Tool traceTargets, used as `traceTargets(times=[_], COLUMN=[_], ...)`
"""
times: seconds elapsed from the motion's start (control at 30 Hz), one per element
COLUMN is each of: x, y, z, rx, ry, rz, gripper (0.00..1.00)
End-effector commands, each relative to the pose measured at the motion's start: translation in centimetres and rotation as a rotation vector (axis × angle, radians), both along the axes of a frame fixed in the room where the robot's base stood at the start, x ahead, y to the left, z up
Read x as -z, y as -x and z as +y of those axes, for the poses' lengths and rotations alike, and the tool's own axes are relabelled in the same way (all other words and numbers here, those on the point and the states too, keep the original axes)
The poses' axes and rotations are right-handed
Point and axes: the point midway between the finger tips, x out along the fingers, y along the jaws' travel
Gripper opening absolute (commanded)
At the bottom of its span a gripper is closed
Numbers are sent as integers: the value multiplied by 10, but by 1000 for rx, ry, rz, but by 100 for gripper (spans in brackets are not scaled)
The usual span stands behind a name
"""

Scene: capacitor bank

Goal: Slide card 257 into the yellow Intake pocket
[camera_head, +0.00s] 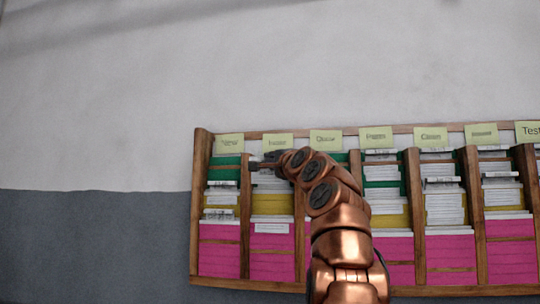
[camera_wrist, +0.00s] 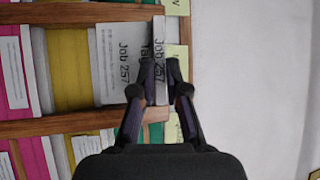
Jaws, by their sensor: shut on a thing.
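My gripper (camera_wrist: 160,88) is shut on the top of a white card marked "Job 257" (camera_wrist: 112,68). In the head view my gripper (camera_head: 262,162) is at the upper part of the second column from the left, and my arm covers part of it. The card's face lies over that column, with its lower edge by the yellow pocket (camera_wrist: 68,65). The yellow pocket also shows in the head view (camera_head: 272,206), below my gripper. I cannot tell whether the card's lower edge is in front of the yellow pocket or behind its lip. The column label there is too blurred to read surely.
A wooden rack (camera_head: 202,165) has several columns of green, yellow and magenta pockets, many holding white cards. Wooden dividers (camera_head: 245,215) stand between columns. Pale green labels (camera_head: 376,134) line the top. The wall (camera_head: 120,90) to the left and above is bare.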

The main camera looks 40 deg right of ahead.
Motion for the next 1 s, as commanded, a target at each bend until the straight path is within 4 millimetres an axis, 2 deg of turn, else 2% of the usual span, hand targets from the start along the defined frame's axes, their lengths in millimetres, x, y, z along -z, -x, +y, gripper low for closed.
traceTargets(times=[0.43,0.8,1.0], x=[-1,4,7], y=[-20,-34,-45], z=[-29,-54,-67], rx=[-2,-31,-18], ry=[-8,-132,-68], rz=[-1,-46,-23], gripper=[0,0,0])
